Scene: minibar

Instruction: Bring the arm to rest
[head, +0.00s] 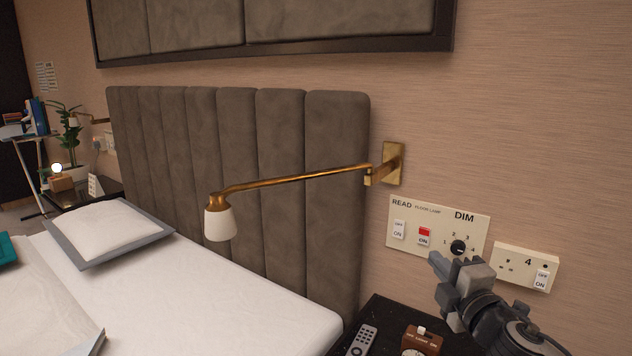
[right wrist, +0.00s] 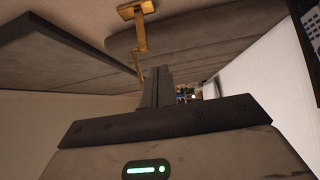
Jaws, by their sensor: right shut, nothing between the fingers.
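My right gripper (head: 440,262) is shut and empty in the head view. Its fingertips are in front of the wall switch panel (head: 399,245), just below the dimmer knob (head: 458,247). I cannot tell from this view whether they touch the panel. In the right wrist view the closed fingers (right wrist: 157,88) point away from the camera, along the headboard (right wrist: 210,45), with nothing between them. My left gripper is not in view.
A brass wall lamp (head: 290,179) reaches out left of the gripper. A socket plate (head: 510,262) is to its right. Below are a dark nightstand (head: 385,313), a remote (head: 362,340) and a brown device (head: 422,341). The bed (head: 220,290) fills the lower left.

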